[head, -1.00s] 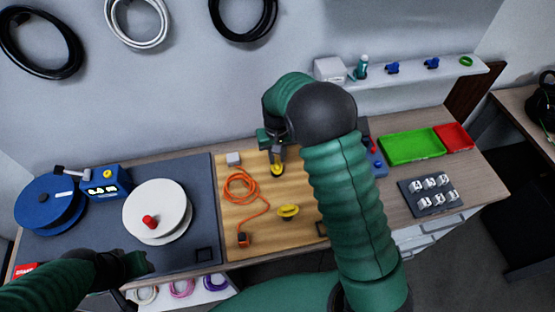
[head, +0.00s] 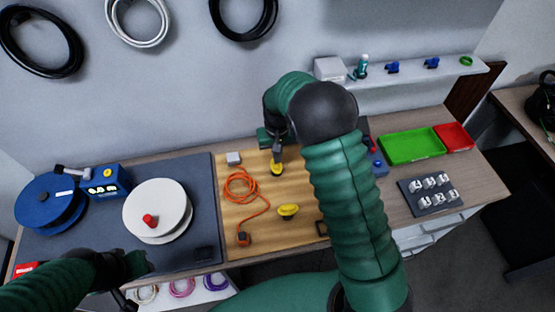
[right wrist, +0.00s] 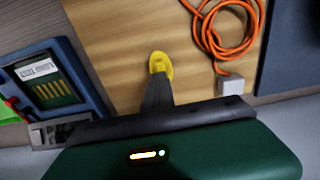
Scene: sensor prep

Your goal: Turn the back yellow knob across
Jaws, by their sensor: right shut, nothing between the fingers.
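The back yellow knob (head: 277,169) sits on the wooden board near its back edge; it also shows in the right wrist view (right wrist: 160,65). My right gripper (head: 278,153) is shut and empty, with its fingertips right at the knob; I cannot tell whether they touch it. In the right wrist view the shut fingers (right wrist: 157,88) cover part of the knob. A second yellow knob (head: 288,211) lies nearer the front of the board. My left gripper (head: 137,265) is low at the left over the dark mat's front edge; its jaws are too small and dark to judge.
An orange cable (head: 240,184) lies coiled left of the knobs, with a grey block (head: 233,158) behind it. A blue device (right wrist: 55,85) stands beside the right gripper. A white reel (head: 157,208) is on the dark mat. Green (head: 412,146) and red trays (head: 454,137) stand right.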

